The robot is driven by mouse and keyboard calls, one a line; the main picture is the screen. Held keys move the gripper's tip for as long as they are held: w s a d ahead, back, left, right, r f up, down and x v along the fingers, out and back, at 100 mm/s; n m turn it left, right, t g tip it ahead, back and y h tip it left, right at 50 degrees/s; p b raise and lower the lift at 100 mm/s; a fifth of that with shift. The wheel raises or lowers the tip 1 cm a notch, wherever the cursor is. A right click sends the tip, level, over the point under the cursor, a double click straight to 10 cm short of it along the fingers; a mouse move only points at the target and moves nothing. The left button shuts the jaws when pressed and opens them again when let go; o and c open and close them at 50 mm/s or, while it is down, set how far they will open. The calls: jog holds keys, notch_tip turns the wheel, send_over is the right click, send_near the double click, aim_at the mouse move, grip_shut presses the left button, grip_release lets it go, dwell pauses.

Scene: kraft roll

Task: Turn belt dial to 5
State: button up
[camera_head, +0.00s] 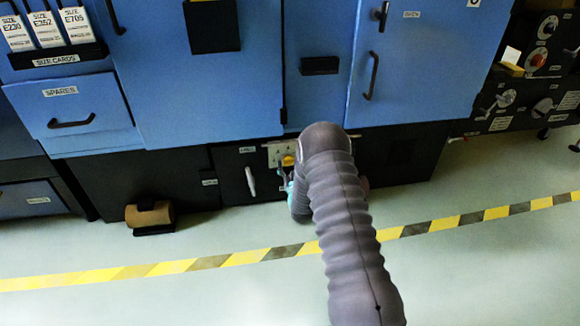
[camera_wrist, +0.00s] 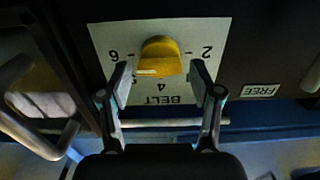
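The belt dial is a yellow knob (camera_wrist: 159,57) on a white plate (camera_wrist: 210,30) marked BELT. The plate appears upside down in the wrist view, with 2, 4 and 6 readable. A pale mark shows on the knob's lower left edge, on the side between 4 and 6; its exact setting is hard to tell. My gripper (camera_wrist: 160,70) is open, with one finger on each side of the knob and a visible gap at both sides. In the head view the knob (camera_head: 288,160) shows just left of my arm, and my gripper (camera_head: 286,178) is partly hidden there.
A white lever (camera_head: 250,182) is left of the dial on the dark lower panel. A pale bar (camera_wrist: 175,122) crosses behind my fingers. A brown roll (camera_head: 149,214) sits at the left. Blue cabinet doors (camera_head: 410,80) are above; the floor in front is clear.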

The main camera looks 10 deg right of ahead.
jog(key=c, duration=0.8)
jog(key=shift+o, duration=0.2)
jog(key=n, duration=0.4)
jog(key=shift+a+n, duration=0.15)
jog(key=shift+n, duration=2.25)
jog(key=shift+a, duration=0.1)
jog(key=o, duration=1.1)
jog(key=shift+o, duration=0.2)
jog(key=shift+f, duration=0.1)
